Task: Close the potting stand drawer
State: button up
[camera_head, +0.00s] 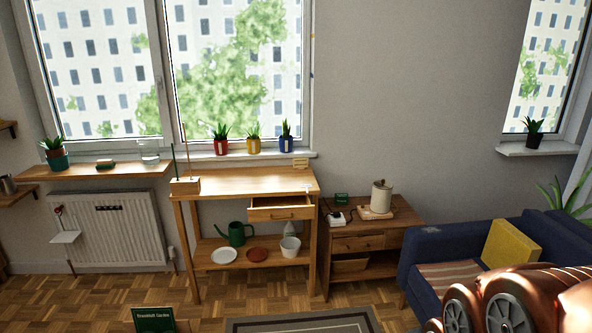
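The potting stand (220,183) is a light wooden table below the window, with a lower shelf. Its drawer (282,213) is under the right part of the top and is pulled out, with its inside partly visible and a handle on its front. My arm shows as copper-coloured links at the bottom right, far in front of the stand. My gripper itself is not in view.
A green watering can (237,233), white plate (224,255) and white pot (290,246) stand on the lower shelf. A brown cabinet (372,236) and blue sofa (440,250) are to the right. Parquet floor is clear before the stand, with a rug (300,322) nearer.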

aim_at(271, 209)
jog(key=u, duration=0.1)
jog(key=i, duration=1.3)
jog(key=u, duration=0.1)
